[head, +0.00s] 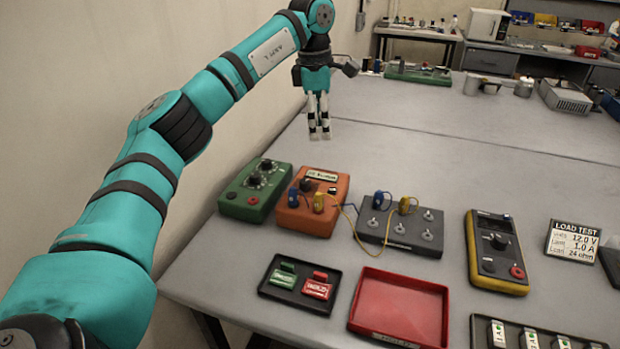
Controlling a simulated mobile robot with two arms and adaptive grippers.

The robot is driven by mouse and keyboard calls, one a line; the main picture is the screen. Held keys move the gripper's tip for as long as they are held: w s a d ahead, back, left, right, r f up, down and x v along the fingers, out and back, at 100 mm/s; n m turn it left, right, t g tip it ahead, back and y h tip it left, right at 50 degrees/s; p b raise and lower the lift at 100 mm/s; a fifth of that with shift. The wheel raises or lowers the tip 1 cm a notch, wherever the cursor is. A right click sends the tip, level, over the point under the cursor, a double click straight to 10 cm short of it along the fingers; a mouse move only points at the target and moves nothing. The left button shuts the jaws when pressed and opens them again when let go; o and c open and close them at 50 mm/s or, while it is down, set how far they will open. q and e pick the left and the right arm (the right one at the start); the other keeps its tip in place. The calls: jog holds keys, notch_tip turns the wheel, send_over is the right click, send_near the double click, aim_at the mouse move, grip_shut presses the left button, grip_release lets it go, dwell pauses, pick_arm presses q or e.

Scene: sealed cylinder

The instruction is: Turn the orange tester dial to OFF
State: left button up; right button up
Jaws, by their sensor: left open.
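The orange tester (330,222) is a small box on the grey table, left of centre. A dark dial (307,185) shows on its top near a pale label (322,175); the dial's setting is too small to read. A blue and a yellow plug stand at its front. My left gripper (319,136) hangs pointing down above and beyond the tester in the picture, clear of it. Its two pale fingers are slightly apart with nothing between them. My right gripper is not in view.
A green box (255,190) with two knobs stands close left of the tester. A grey terminal box (400,228) on the right connects by a yellow wire. A yellow meter (496,250), a red tray (400,308) and a black tag tray (300,284) lie nearby.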

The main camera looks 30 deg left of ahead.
aim_at(304, 181)
pick_arm(q)
jog(key=s+a+r+y, duration=0.1)
jog(key=s+a+r, duration=0.1)
jog(key=a, duration=0.2)
jog(key=shift+n+g, duration=0.3)
jog(key=f, duration=1.1)
jog(key=f+p, duration=0.1)
jog(key=f, duration=0.5)
jog(key=shift+w+d, duration=0.1)
jog(key=shift+d, duration=0.2)
grip_shut()
